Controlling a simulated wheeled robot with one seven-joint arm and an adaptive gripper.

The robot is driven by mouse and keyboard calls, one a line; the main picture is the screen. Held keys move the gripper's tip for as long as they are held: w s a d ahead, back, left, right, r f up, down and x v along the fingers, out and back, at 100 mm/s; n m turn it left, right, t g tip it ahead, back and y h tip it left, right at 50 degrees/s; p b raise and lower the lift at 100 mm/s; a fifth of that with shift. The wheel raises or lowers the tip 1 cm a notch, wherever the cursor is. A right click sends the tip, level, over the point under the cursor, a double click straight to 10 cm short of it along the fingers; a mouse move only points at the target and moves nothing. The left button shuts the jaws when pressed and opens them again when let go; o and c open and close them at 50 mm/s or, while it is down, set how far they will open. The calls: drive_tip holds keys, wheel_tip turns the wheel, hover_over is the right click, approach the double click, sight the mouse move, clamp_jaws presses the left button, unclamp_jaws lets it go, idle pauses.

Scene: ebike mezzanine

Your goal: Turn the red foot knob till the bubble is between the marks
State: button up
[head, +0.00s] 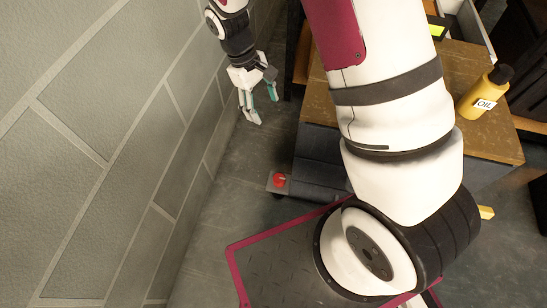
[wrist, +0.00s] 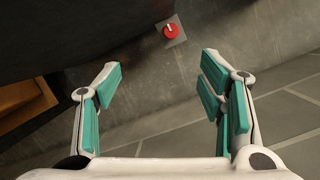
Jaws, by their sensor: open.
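The red foot knob (head: 279,181) sits low near the floor on a small grey plate (head: 270,188) at the base of the workbench in the head view. It also shows in the wrist view as a red disc with a pale pointer mark (wrist: 171,31), above and between the fingers. My gripper (head: 257,110) is in the air near the wall, apart from the knob. In the wrist view my gripper (wrist: 160,100) has its teal-padded fingers spread with nothing between them. I cannot make out the bubble or its marks in either view.
A grey block wall (head: 110,150) runs along the left. The wooden workbench (head: 320,105) stands at centre right with a yellow oil bottle (head: 485,95) on it. The floor (head: 225,185) between wall and bench is a narrow clear strip. My arm hides part of the bench.

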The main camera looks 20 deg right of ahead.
wheel_tip(320, 180, down, 13)
drive_tip(key=a+n, duration=0.1)
drive_tip(key=n, duration=0.1)
drive_tip(key=n+p, duration=0.1)
approach(279, 177)
drive_tip(key=shift+g+h, duration=0.4)
drive_tip(key=b+x, duration=0.2)
drive_tip(key=x, duration=0.1)
drive_tip(key=b+x, duration=0.1)
drive_tip(key=x, duration=0.2)
drive_tip(key=b+x, duration=0.2)
drive_tip(key=x, duration=0.1)
drive_tip(key=shift+w+a+f+b, duration=0.25)
drive_tip(key=shift+a+f+b, duration=0.1)
drive_tip(key=shift+f, duration=0.1)
drive_tip(key=c, duration=1.2)
